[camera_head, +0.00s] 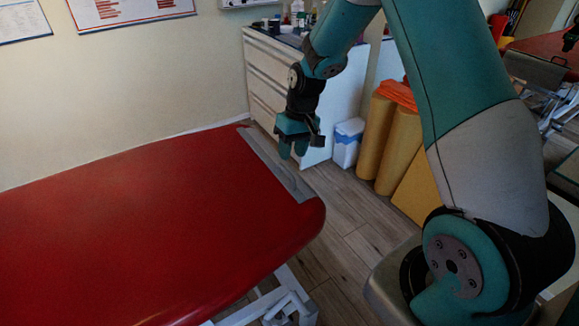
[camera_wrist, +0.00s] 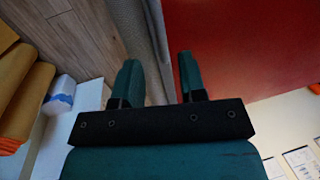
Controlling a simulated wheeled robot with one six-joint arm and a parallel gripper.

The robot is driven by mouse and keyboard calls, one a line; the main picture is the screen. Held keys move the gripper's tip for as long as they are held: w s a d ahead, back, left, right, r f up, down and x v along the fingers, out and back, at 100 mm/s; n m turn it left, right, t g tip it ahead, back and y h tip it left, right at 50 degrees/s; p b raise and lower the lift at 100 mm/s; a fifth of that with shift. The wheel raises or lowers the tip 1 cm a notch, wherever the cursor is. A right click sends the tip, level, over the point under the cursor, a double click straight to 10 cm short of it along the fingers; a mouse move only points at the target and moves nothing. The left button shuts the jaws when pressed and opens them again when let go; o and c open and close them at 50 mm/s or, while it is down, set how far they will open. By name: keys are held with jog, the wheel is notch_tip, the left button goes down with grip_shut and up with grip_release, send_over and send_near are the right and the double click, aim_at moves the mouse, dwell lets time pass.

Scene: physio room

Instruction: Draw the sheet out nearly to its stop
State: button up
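The treatment table (camera_head: 130,220) is covered in red. A narrow grey strip (camera_head: 262,155), which looks like the sheet, lies across its right end. In the wrist view, the grey strip (camera_wrist: 154,35) runs up from between my fingers, beside the red surface (camera_wrist: 230,40). My gripper (camera_head: 292,152) points down by the strip, near its middle. In the wrist view, the two teal fingers of my gripper (camera_wrist: 158,80) stand apart with a gap between them. I cannot tell whether the fingertips touch the strip, and nothing is clearly clamped.
A white drawer cabinet (camera_head: 272,85) with bottles stands behind the table's end. A white-and-blue bin (camera_head: 347,143) and yellow rolls (camera_head: 388,145) stand to the right. Wooden floor (camera_head: 345,215) lies free beyond the table's right end. A wall is along the far side.

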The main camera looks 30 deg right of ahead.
aim_at(288, 171)
jog(key=shift+a+f, duration=0.2)
jog(key=shift+f, duration=0.65)
jog(key=shift+a+f, duration=0.15)
jog(key=shift+f, duration=0.75)
jog(key=shift+a+f, duration=0.2)
jog(key=shift+f, duration=0.65)
